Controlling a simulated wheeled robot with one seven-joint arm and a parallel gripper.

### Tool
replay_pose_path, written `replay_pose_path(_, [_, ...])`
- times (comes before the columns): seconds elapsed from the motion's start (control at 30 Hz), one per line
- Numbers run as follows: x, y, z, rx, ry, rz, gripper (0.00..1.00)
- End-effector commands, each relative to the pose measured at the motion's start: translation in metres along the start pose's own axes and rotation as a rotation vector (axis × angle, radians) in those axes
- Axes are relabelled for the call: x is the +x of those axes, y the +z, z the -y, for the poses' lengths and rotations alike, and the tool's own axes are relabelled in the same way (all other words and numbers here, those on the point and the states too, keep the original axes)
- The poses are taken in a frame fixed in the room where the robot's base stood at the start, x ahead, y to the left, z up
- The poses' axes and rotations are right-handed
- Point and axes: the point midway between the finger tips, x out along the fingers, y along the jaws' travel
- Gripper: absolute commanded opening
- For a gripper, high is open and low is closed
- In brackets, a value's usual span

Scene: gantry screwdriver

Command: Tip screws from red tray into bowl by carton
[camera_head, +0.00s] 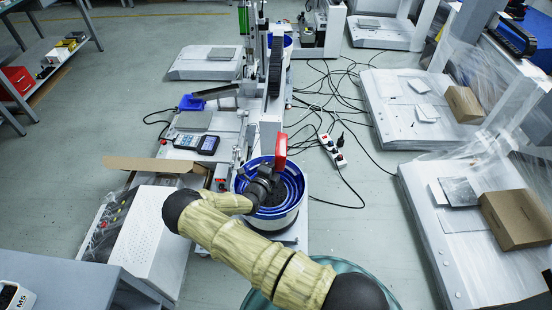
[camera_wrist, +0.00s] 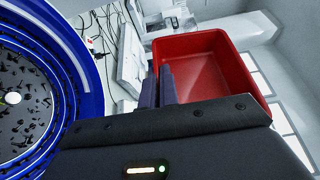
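The red tray (camera_head: 281,151) is held up on edge above the far side of the blue-rimmed bowl (camera_head: 296,187). My gripper (camera_wrist: 165,85) is shut on the tray's wall; its two dark fingers are close together there. In the wrist view the tray (camera_wrist: 200,62) is strongly tilted, and the part of its inside that shows looks empty. The bowl (camera_wrist: 82,62) fills the left of that view, with many small dark screws (camera_wrist: 22,125) scattered on its floor around a pale centre. In the head view my arm hides part of the bowl.
A brown open carton (camera_head: 150,164) and a white box (camera_head: 146,232) stand left of the bowl. A handheld controller (camera_head: 197,143) lies beyond them. A power strip (camera_head: 333,150) and loose cables lie on the floor at right. The gantry rail (camera_head: 274,70) rises behind the bowl.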

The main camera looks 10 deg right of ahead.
Motion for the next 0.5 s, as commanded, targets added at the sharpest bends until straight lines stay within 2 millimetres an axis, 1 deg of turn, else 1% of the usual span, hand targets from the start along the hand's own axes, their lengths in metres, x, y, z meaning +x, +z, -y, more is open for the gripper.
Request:
replay_pose_path(0.03, [0.0001, -0.0003, 0.0063, 0.022, 0.01, 0.0, 0.0])
replay_pose_path(0.5, [0.0002, -0.0005, 0.013, 0.239, 0.099, 0.0, 0.0])
